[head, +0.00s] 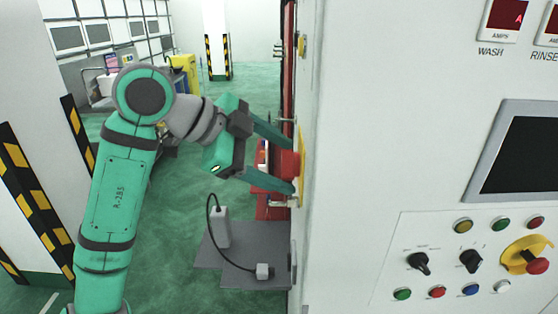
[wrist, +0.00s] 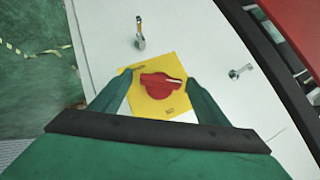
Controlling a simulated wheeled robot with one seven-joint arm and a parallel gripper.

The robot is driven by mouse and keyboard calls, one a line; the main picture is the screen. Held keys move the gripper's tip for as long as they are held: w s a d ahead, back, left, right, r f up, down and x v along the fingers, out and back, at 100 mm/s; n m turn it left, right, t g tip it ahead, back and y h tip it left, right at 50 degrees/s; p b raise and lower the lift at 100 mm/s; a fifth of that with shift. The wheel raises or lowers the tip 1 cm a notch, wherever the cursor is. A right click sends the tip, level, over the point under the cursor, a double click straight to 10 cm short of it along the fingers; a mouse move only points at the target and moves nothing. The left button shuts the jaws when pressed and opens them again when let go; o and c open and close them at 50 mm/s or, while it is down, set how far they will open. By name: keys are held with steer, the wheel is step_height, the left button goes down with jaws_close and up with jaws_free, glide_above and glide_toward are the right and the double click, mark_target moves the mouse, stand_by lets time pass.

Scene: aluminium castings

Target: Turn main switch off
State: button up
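The main switch is a red rotary knob (wrist: 160,86) on a yellow square plate (wrist: 150,110), seen nearly face-on in the wrist view. A pale mark runs along the knob's right part. In the head view the yellow plate (head: 302,143) shows edge-on on the cabinet's side face. My gripper (head: 292,167) reaches to this plate with its two green fingers spread. In the wrist view the fingers of my gripper (wrist: 159,78) stand on either side of the knob, the right tip very close to it. Whether that tip touches the knob is unclear.
The white cabinet (head: 360,120) fills the right; its front panel has buttons, black selector knobs and a red emergency stop (head: 538,266). Two metal latches (wrist: 140,35) (wrist: 241,71) stick out near the plate. A striped pillar (head: 30,150) stands at left.

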steer(key=v, duration=1)
steer(key=shift+a+r, duration=0.3)
